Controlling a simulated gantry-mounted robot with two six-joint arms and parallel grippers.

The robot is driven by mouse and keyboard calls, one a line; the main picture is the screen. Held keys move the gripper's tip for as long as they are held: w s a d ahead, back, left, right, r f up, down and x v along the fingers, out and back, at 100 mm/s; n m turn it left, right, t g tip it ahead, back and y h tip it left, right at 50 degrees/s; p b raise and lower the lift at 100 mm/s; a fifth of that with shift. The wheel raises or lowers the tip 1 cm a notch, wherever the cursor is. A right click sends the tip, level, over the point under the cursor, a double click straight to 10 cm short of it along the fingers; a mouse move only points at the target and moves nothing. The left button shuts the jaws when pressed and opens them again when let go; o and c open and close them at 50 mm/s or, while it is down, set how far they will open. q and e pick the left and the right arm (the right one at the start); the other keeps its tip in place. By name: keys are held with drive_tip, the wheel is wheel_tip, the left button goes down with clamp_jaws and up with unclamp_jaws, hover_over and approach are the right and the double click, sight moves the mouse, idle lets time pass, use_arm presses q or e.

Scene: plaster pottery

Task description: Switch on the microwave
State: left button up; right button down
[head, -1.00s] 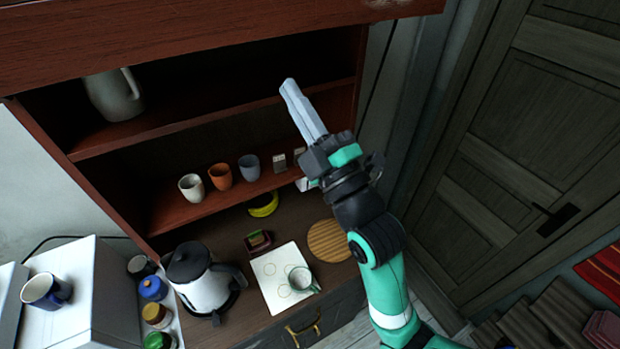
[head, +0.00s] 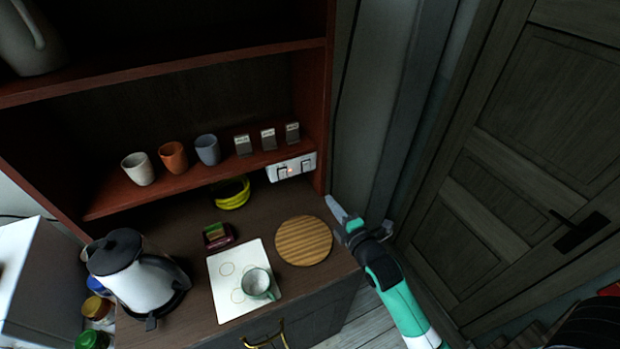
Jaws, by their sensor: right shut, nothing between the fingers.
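A white switch panel (head: 291,167) with two switches is fixed under the front edge of the lower shelf. A small orange-red light shows near its middle. Three small grey label blocks (head: 268,139) stand on the shelf above it; their writing is too small to read. A white boxy appliance (head: 22,250) is cut off at the left edge; I cannot tell whether it is the microwave. My right gripper (head: 333,203) is shut and empty, pointing up-left, below and right of the panel in the picture. My left gripper is not in view.
On the shelf stand white, orange and grey-blue cups (head: 173,157). The counter holds a kettle (head: 140,280), a white sheet (head: 222,295) with a mug (head: 257,283), a round wooden board (head: 303,241) and yellow bananas (head: 231,193). A dark door (head: 540,150) is at the right.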

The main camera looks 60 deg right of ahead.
sight(307, 170)
drive_tip(key=b+x, duration=0.2)
drive_tip(key=x, duration=1.2)
drive_tip(key=shift+w+r, duration=0.1)
